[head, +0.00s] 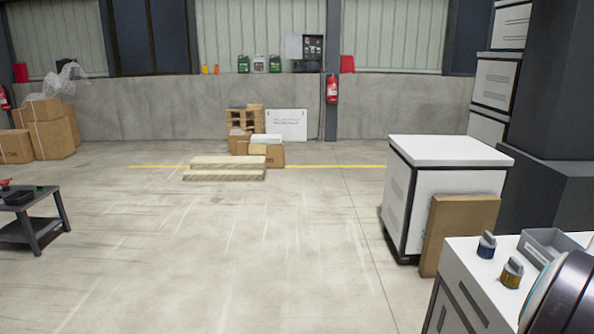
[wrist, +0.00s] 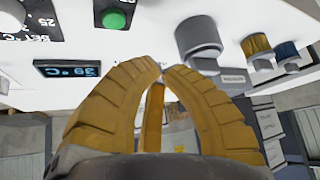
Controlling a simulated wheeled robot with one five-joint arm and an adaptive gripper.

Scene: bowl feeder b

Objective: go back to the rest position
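The fingertips are near a white panel with a small digital display (wrist: 66,69), a green button (wrist: 114,20) and a grey cylindrical knob (wrist: 199,37). Contact with the panel cannot be told. The gripper does not show clearly in the head view.
A white cabinet (head: 462,281) at the lower right carries a blue-ribbed piece (head: 487,246), a yellow-ribbed piece (head: 511,273) and a grey bin (head: 533,249). A wheeled white cabinet (head: 452,151) stands behind. A low dark table (head: 38,223) is at left. The middle floor is clear.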

